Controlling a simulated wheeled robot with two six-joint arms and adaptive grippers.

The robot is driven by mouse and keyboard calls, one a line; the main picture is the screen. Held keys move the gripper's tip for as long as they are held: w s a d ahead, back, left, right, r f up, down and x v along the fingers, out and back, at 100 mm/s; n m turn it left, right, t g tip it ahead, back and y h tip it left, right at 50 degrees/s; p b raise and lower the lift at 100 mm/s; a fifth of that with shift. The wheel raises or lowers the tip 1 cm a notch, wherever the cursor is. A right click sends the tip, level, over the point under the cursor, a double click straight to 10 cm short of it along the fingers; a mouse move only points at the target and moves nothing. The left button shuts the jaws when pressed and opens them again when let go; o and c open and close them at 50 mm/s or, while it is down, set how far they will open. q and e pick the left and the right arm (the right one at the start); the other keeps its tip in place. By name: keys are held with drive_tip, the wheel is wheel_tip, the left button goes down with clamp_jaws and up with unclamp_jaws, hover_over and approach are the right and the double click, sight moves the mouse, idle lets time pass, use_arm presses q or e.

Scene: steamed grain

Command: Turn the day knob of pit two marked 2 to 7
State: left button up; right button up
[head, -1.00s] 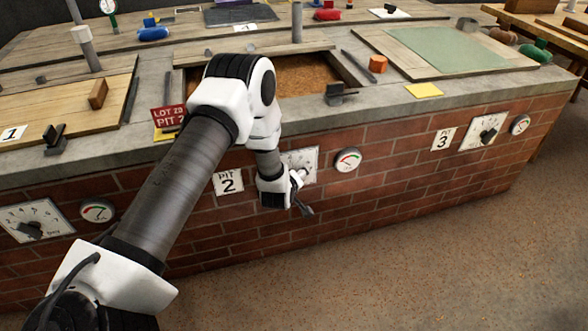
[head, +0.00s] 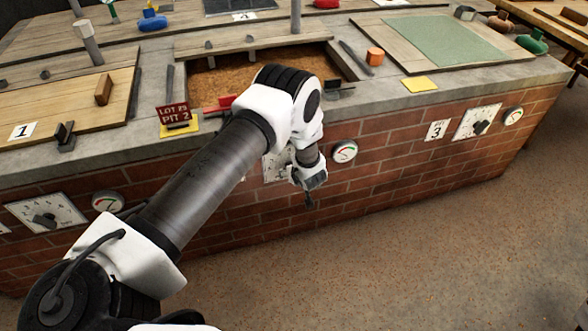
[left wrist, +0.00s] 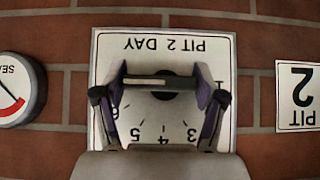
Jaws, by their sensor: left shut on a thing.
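The white PIT 2 DAY plate (left wrist: 165,48) fills the middle of the left wrist view, upside down there. Its dark knob (left wrist: 160,82) has a bar-shaped grip lying level across the picture. My left gripper (left wrist: 160,88) has one finger at each end of this bar and is shut on the knob. Digits 3, 4, 5 and 6 show around the fingers; which digit the knob points at I cannot tell. In the head view my left gripper (head: 310,188) is at the brick wall and its arm covers much of the plate (head: 274,168). My right gripper is not in view.
A pit 2 number card (left wrist: 298,97) and a round gauge (left wrist: 18,90) flank the plate; the gauge also shows in the head view (head: 344,151). The pit 3 dial plate (head: 477,122) is farther right, the pit 1 plate (head: 45,212) left. The floor in front is clear.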

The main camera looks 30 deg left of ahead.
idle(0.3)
use_arm(q)
drive_tip(key=o, duration=1.1)
drive_tip(key=shift+o, duration=0.2)
drive_tip(key=shift+r, duration=0.1)
drive_tip(key=v, duration=1.2)
drive_tip(key=shift+w, duration=0.1)
